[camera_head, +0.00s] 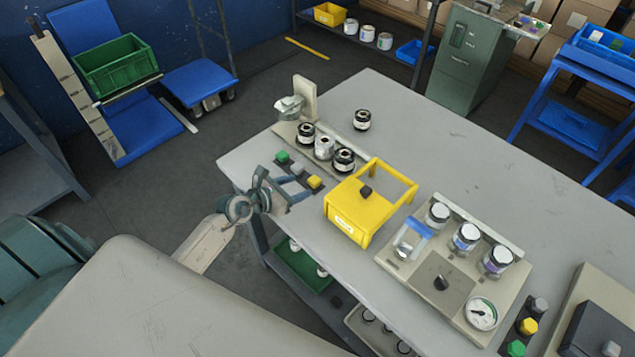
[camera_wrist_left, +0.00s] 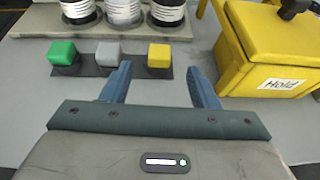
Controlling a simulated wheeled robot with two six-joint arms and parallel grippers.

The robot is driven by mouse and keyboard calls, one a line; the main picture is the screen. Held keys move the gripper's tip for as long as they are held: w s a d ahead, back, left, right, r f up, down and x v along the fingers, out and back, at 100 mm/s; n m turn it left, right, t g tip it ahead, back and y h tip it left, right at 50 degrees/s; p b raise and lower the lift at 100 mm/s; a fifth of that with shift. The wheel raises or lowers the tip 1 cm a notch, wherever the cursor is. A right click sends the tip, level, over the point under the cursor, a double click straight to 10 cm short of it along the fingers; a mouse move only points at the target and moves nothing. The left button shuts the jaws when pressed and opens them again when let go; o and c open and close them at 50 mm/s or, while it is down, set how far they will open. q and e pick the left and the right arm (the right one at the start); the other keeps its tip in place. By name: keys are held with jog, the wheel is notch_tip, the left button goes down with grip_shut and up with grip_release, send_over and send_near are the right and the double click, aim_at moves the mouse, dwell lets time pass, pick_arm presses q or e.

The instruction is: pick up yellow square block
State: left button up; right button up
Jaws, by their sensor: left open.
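The yellow square block (camera_head: 314,182) sits at the near end of a dark strip on the grey table. A grey block (camera_head: 297,169) and a green block (camera_head: 282,157) stand in a row with it. In the left wrist view the yellow block (camera_wrist_left: 159,56) lies ahead of my left gripper (camera_wrist_left: 159,72), between the lines of its two blue fingers. The fingers are apart with nothing between them. In the head view my left gripper (camera_head: 290,186) is beside the strip at the table's edge. My right gripper is not in view.
A yellow box (camera_head: 350,218) labelled "Hold" stands close to the right of the yellow block. A panel with several black-and-white rolls (camera_head: 324,147) is behind the blocks. A beige tray (camera_head: 400,262) with jars and a gauge lies farther right. The table's far side is mostly clear.

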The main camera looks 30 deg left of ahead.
aim_at(313, 181)
pick_arm(q)
jog(key=x, duration=0.4)
jog(key=shift+w, duration=0.1)
jog(key=shift+w+d+p, duration=0.15)
jog(key=shift+w+p, duration=0.15)
jog(key=shift+w, duration=0.15)
jog(key=p+x, duration=0.1)
jog(key=x, duration=0.3)
jog(key=shift+w+f, duration=0.1)
jog(key=shift+f, duration=0.05)
jog(key=shift+w+d+f, duration=0.1)
jog(key=shift+w+f, duration=0.05)
jog(key=shift+c, duration=0.6)
jog(key=c, duration=0.9)
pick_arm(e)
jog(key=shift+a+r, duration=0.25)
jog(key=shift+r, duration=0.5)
